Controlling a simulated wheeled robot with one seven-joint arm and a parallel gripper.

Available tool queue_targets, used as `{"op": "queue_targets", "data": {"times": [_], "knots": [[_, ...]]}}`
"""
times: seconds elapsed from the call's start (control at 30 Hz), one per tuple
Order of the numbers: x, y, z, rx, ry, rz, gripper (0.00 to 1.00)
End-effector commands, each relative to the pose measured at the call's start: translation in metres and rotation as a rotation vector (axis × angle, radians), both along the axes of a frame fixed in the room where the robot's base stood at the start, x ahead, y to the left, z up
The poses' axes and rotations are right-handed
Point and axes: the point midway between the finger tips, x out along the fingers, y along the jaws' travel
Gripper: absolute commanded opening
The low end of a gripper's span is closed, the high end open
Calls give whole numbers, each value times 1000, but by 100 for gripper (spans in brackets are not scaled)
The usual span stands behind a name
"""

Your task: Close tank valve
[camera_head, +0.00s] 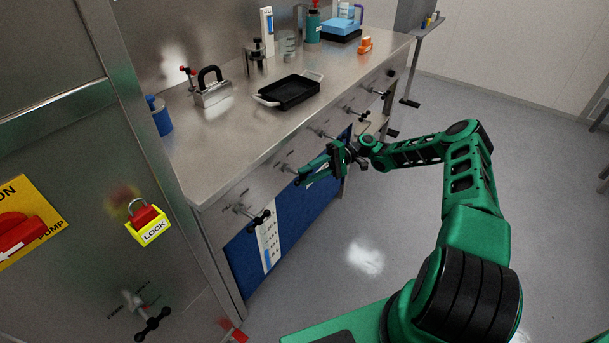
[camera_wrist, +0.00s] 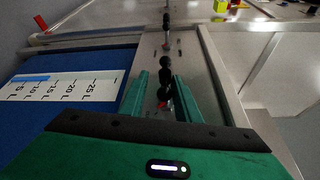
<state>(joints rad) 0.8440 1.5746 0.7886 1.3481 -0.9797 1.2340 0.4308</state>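Several valves with black T-handles line the bench's steel front panel; their labels are too small to read, so I cannot tell which is the tank valve. My gripper (camera_head: 305,177) is in front of this panel, fingers pointing left towards it. In the wrist view my gripper (camera_wrist: 161,82) has its two green fingers apart. A black valve handle (camera_wrist: 165,77) shows in the gap between them, and I cannot tell whether they touch it. In the head view my gripper hides much of this valve. Another valve handle (camera_head: 260,217) sticks out nearer the cabinet.
A blue tank front with a white level gauge (camera_head: 268,245) lies below the panel. A steel cabinet (camera_head: 70,130) with a yellow lock tag (camera_head: 150,228) stands at left. A black tray (camera_head: 288,92) rests on the bench. The floor at right is clear.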

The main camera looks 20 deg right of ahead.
Motion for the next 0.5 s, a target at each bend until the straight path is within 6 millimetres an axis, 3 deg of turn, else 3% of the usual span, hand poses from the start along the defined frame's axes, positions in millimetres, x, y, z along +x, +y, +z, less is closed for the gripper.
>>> {"op": "queue_targets", "data": {"times": [0.27, 0.5], "knots": [[1, 0, 3, 4, -7, 3, 30], [8, -29, 5, 7, -8, -2, 30]]}}
